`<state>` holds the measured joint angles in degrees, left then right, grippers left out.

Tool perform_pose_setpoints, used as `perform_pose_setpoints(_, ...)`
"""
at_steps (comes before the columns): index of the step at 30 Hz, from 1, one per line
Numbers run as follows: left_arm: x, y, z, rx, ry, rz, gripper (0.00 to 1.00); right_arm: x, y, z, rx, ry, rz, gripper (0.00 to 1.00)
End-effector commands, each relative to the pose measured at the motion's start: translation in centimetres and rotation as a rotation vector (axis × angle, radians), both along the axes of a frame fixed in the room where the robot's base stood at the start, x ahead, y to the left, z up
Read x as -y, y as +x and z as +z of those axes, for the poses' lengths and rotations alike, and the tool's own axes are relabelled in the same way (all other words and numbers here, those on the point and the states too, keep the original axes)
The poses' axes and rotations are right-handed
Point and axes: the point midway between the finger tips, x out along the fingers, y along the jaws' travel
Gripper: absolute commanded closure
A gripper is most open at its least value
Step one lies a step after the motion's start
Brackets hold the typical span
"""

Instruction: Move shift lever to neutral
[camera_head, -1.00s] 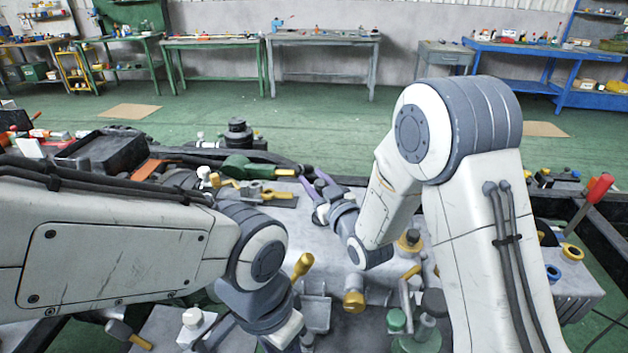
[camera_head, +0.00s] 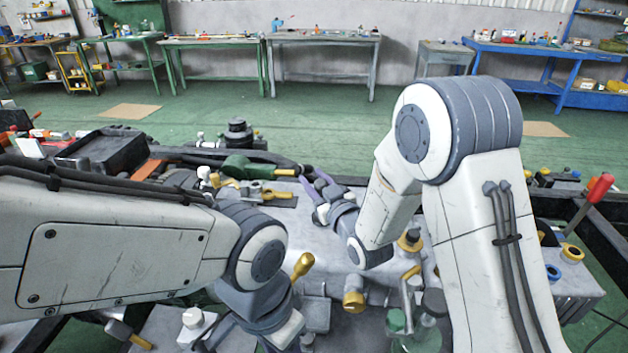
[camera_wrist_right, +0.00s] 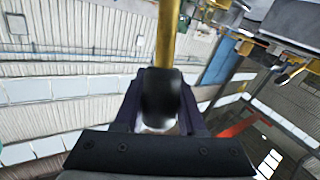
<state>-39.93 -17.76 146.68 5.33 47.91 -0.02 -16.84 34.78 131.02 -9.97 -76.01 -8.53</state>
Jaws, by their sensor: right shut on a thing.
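The shift lever shows in the right wrist view as a yellow rod (camera_wrist_right: 166,35) with a black knob (camera_wrist_right: 160,98) at its near end. My right gripper (camera_wrist_right: 157,95) has its purple fingers closed on both sides of the knob. In the head view the black knob (camera_head: 306,171) sits between the right gripper's tips (camera_head: 309,180), and the yellow rod (camera_head: 285,172) runs left from it toward a green housing (camera_head: 243,167). My left arm's wrist shows at the bottom centre; its fingers are out of view.
A grey casing top (camera_head: 290,222) lies under the arms. A red-handled lever (camera_head: 599,188) stands at the right. A black tray (camera_head: 105,150) is at the left. A yellow-topped knob (camera_head: 303,265) stands between the arms. Benches line the far wall.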

Motion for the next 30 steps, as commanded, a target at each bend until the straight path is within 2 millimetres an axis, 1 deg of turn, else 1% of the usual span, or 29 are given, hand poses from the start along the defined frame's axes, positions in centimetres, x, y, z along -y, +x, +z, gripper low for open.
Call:
perform_pose_setpoints(8,0.0,0.0,0.0,0.0,0.0,0.0,0.5,0.0,0.0,0.0,0.0,0.0,0.0,1.0)
perform_pose_setpoints(11,0.0,0.0,0.3,0.0,0.0,0.0,0.5,0.0,0.1,0.2,-0.009,0.001,0.0,1.0)
perform_pose_setpoints(14,0.0,0.0,1.4,0.0,0.0,0.0,0.5,0.1,0.8,0.7,-0.053,0.006,0.0,1.0)
perform_pose_setpoints(17,0.0,0.0,2.9,0.0,0.0,0.0,0.5,0.2,1.9,1.0,-0.134,0.014,-0.001,1.0)
perform_pose_setpoints(22,0.0,0.0,5.0,0.0,0.0,0.0,0.5,0.4,3.7,0.7,-0.273,0.027,0.0,1.0)
perform_pose_setpoints(25,0.0,0.0,5.5,0.0,0.0,0.0,0.5,0.4,4.3,0.3,-0.325,0.032,0.0,1.0)
perform_pose_setpoints(30,0.0,0.0,5.5,0.0,0.0,0.0,0.5,0.4,4.6,-0.1,-0.351,0.034,0.0,1.0)
